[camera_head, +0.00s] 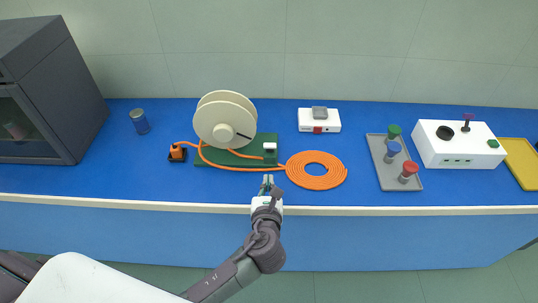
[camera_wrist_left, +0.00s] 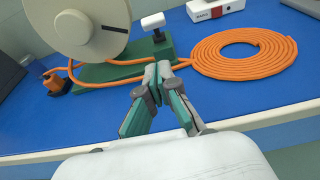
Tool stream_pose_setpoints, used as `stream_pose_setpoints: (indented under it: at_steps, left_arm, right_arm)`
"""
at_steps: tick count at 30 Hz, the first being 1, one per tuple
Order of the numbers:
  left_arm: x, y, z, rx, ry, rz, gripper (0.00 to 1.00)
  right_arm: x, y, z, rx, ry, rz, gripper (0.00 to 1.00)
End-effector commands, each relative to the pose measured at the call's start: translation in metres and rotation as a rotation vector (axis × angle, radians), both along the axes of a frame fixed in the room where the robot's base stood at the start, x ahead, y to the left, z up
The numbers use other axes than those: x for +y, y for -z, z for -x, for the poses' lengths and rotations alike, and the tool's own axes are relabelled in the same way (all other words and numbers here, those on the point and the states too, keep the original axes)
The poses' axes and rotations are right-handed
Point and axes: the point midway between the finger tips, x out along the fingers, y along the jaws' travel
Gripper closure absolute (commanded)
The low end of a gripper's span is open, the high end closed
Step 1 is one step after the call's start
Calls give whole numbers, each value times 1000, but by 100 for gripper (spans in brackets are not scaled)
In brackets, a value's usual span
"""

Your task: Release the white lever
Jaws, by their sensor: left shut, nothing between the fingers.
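The white lever (camera_head: 270,145) sits at the right end of the green base (camera_head: 262,157). In the left wrist view the lever (camera_wrist_left: 153,21) is a white block on a dark post. A large cream spool (camera_head: 220,110) stands on the base to its left. The orange hose (camera_head: 240,167) runs along the base's front. My left gripper (camera_head: 267,179) is at the bench's front edge, in front of the base and below the lever in the picture. It is shut and empty, its fingertips (camera_wrist_left: 158,72) meeting near the base, apart from the lever. My right gripper is not in view.
The coiled orange hose (camera_head: 316,171) lies right of my gripper. An orange plug block (camera_head: 177,152) and a blue can (camera_head: 139,121) are to the left. A white box (camera_head: 305,119), a grey tray (camera_head: 394,172) and a white instrument (camera_head: 450,151) stand to the right.

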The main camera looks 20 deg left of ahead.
Motion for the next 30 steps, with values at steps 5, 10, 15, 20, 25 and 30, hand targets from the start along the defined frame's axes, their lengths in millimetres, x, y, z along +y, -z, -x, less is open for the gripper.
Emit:
stream_pose_setpoints:
  at_steps: [5,10,15,20,25,30]
  left_arm:
    - [11,8,-38,-1,-2,-1,100]
    - [19,2,-65,-3,-3,2,100]
    - [23,-4,-80,0,0,1,100]
    - [25,-6,-85,0,-1,2,100]
    - [25,-6,-85,0,-1,2,100]
    - [25,-6,-86,0,-1,2,100]
  right_arm:
    - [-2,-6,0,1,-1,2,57]
    - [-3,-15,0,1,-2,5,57]
    - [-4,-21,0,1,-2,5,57]
    - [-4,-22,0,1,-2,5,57]
    - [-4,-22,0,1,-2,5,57]
    - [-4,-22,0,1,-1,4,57]
